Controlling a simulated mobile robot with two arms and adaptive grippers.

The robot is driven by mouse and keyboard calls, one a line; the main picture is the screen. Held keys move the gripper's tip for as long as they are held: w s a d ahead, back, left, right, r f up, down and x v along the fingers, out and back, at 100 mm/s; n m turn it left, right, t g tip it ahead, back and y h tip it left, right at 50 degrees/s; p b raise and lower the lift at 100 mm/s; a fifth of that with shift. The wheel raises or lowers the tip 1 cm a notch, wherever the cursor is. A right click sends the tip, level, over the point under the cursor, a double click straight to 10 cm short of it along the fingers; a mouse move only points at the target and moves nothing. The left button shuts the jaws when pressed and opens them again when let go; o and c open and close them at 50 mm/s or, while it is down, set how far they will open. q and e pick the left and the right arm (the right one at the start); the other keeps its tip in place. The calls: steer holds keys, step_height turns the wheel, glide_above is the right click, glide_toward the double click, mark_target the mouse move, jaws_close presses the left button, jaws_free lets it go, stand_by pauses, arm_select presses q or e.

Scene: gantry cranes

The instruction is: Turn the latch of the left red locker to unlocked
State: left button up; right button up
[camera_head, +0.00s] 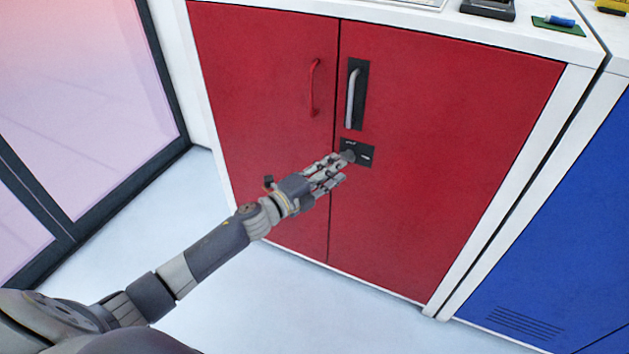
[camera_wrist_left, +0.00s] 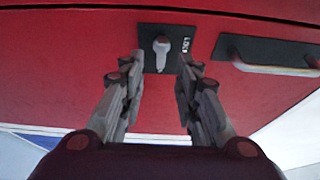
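The red locker (camera_head: 440,180) has two doors. The right door carries a small black latch plate (camera_head: 365,161) below a grey handle (camera_head: 351,98) on a black backing. In the left wrist view, the grey latch knob (camera_wrist_left: 161,48) sits on its black plate, its long end pointing toward my gripper, with small white lettering beside it. My left gripper (camera_head: 339,168) is in front of the plate, partly covering it. Its fingers are spread to either side of the knob with visible gaps, holding nothing. My right gripper is out of view.
A red handle (camera_head: 314,88) is on the left door. A blue locker (camera_head: 560,240) stands to the right. Small items, including a blue object on a green mat (camera_head: 557,26), lie on top. A dark-framed glass panel (camera_head: 80,90) is at left. The floor in front is clear.

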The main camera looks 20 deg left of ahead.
arm_select(q)
steer(key=v, duration=0.7)
steer(key=shift+s, duration=0.25)
steer(key=shift+a, duration=0.1)
